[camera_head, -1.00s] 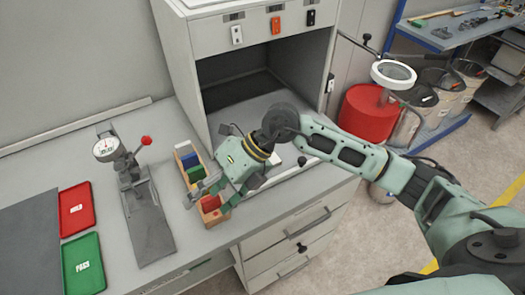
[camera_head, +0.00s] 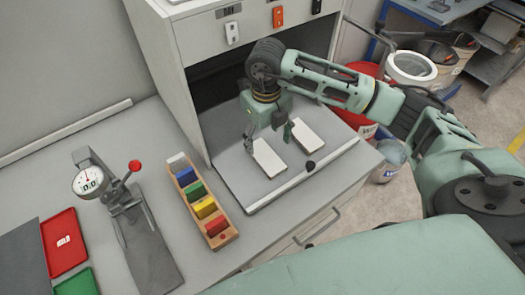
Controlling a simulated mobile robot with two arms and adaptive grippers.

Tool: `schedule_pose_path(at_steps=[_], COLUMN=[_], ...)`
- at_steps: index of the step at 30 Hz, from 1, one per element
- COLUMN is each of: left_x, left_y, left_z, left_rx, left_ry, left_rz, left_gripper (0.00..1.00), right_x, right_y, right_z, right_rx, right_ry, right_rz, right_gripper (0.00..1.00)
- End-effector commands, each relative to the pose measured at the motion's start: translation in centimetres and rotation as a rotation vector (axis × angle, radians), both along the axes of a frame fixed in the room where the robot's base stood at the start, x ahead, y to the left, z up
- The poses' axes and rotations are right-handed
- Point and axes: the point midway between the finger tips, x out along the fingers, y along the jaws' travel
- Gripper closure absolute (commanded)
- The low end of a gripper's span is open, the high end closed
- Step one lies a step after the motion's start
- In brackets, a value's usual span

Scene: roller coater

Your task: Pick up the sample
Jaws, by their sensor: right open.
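The frames do not label the sample. A wooden rack (camera_head: 228,236) holds a row of coloured blocks: white, blue, green, yellow and red. Two flat white plates lie on the grey bed in the machine's opening: a left plate (camera_head: 268,160) and a right plate (camera_head: 308,136). My right gripper (camera_head: 268,138) is open and points down over the bed, its fingers near the left plate. I see nothing between the fingers. Whether a fingertip touches a plate I cannot tell. My left gripper is not in view.
A dial gauge (camera_head: 88,181) on a stand with a red-knobbed lever is left of the rack. A red tray (camera_head: 64,243) and a green tray (camera_head: 77,284) lie at far left. The machine's side walls (camera_head: 168,85) flank the opening. A red drum stands behind my right arm.

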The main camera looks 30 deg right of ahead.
Motion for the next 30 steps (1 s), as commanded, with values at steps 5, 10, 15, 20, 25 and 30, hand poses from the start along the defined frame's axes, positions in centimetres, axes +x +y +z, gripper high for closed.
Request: schedule_pose_path(at_steps=[5, 10, 15, 20, 25, 30], left_x=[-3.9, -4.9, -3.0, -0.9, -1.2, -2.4], left_y=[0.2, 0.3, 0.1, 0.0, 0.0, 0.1], left_z=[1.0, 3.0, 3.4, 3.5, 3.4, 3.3], left_rx=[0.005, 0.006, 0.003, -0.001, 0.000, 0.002], left_ry=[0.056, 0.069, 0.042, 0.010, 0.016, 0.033], left_rz=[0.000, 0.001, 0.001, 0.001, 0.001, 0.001], left_gripper=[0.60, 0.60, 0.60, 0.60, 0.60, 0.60], right_x=[0.0, 0.5, 0.6, 0.6, 0.6, 0.6], right_y=[0.1, 0.2, 0.2, 0.2, 0.2, 0.2], right_z=[-1.8, -4.1, -6.2, -6.6, -6.6, -6.6], right_rx=[0.002, 0.001, 0.003, 0.002, 0.002, 0.002], right_ry=[0.003, 0.005, 0.000, -0.001, -0.001, -0.001], right_rz=[0.001, 0.001, 0.002, 0.003, 0.003, 0.003], right_gripper=[0.31, 0.31, 0.31, 0.31, 0.37, 0.52])
